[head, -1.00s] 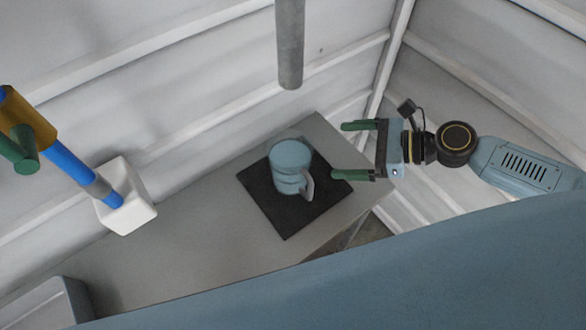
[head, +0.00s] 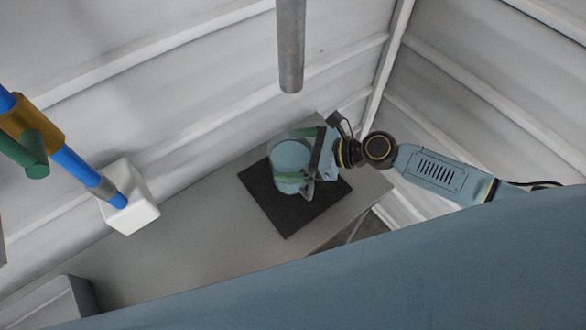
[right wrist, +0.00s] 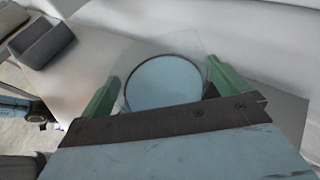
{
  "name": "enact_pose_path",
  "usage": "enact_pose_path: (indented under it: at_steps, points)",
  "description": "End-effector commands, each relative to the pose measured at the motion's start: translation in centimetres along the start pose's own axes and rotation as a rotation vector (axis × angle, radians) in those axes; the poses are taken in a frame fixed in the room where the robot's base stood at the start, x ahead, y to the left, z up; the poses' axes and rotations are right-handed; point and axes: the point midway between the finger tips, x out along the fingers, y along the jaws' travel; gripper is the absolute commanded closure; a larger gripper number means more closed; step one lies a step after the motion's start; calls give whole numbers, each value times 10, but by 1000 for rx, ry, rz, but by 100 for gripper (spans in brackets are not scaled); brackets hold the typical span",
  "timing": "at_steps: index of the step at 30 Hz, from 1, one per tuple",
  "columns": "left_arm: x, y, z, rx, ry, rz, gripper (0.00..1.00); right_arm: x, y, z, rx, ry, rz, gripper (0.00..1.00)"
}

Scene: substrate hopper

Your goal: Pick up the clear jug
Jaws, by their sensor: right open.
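The clear jug (head: 290,157) stands upright on a black square mat (head: 283,219) on the grey table, and it looks bluish. Its handle points to the lower right and is partly behind my right gripper. My right gripper (head: 288,156) is open, with its green fingers on either side of the jug. In the right wrist view, the jug's round shape (right wrist: 163,82) lies between the two green fingers (right wrist: 166,88). I cannot tell whether the fingers touch it. My left gripper is not in view.
A grey pipe (head: 290,45) hangs above the table behind the jug. A white container (head: 131,197) with a blue pipe (head: 70,165) in it stands at the left. A grey box (head: 50,303) sits at the lower left. The table between is clear.

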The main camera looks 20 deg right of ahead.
Motion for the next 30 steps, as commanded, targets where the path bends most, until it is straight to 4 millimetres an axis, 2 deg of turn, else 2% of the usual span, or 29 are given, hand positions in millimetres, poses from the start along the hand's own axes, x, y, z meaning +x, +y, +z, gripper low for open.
enact_pose_path:
  at_steps: [6,7,25,30]
  points:
    - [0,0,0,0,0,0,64,1,0,0,0,0,0,0]
    - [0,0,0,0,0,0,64,1,0,0,0,0,0,3]
    - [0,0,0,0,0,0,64,0,0,0,-2,1,-1,81]
    - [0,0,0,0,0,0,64,0,-1,2,-3,-4,-3,81]
